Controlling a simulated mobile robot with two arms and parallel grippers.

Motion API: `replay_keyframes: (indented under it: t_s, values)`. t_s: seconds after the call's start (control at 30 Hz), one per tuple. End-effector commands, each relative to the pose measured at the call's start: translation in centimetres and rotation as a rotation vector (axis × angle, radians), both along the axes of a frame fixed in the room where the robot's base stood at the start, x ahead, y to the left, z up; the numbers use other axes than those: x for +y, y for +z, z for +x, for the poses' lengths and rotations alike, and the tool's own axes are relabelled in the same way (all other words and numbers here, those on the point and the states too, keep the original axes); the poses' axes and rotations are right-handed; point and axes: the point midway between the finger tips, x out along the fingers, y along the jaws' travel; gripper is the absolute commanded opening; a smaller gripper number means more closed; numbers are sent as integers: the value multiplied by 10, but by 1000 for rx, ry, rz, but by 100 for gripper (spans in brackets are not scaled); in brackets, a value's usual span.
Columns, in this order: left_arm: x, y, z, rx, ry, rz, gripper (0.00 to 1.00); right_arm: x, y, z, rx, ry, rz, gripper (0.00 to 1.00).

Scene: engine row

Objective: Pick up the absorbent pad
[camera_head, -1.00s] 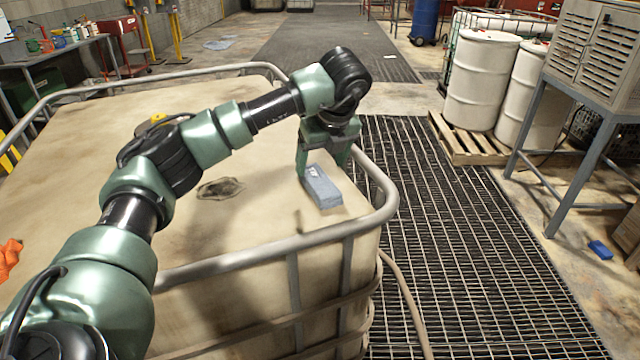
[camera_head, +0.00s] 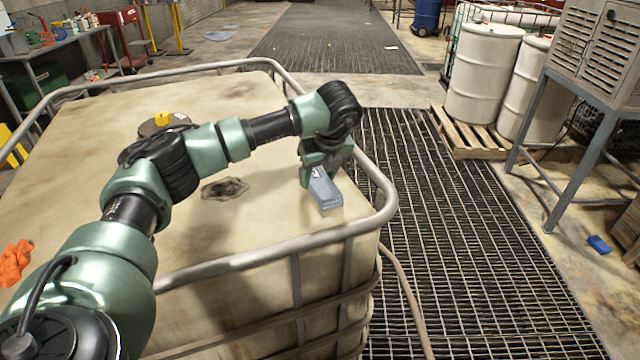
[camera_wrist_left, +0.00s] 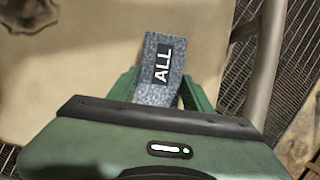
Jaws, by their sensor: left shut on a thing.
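The absorbent pad (camera_head: 325,191) is a grey-blue block near the right rail on top of the large beige caged tank (camera_head: 255,115). My left gripper (camera_head: 318,174) points down over its far end and is shut on it. In the left wrist view the pad (camera_wrist_left: 158,88) shows a dark label reading "ALL" and lies between the two green fingers of the gripper (camera_wrist_left: 158,93). The pad's far end is hidden by the gripper in the head view. I cannot tell whether the pad touches the tank top. My right gripper is not in view.
A metal rail (camera_head: 388,205) runs round the tank top, close to the pad. An orange glove-like item (camera_head: 14,262) and a yellow-capped lid (camera_head: 163,120) are on the tank. Dark grating (camera_head: 450,230) covers the floor to the right. White drums (camera_head: 484,75) stand on a pallet.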

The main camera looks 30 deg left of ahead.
Motion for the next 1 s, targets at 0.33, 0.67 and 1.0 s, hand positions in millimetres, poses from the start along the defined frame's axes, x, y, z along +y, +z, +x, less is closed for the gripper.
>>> replay_keyframes:
  t_s: [0.33,0.67,1.0]
  values:
    - [0,13,1,-5,-1,0,11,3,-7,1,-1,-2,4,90]
    - [-1,88,1,-9,1,-2,11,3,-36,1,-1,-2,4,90]
    - [-1,177,0,-5,0,-1,11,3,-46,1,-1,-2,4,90]
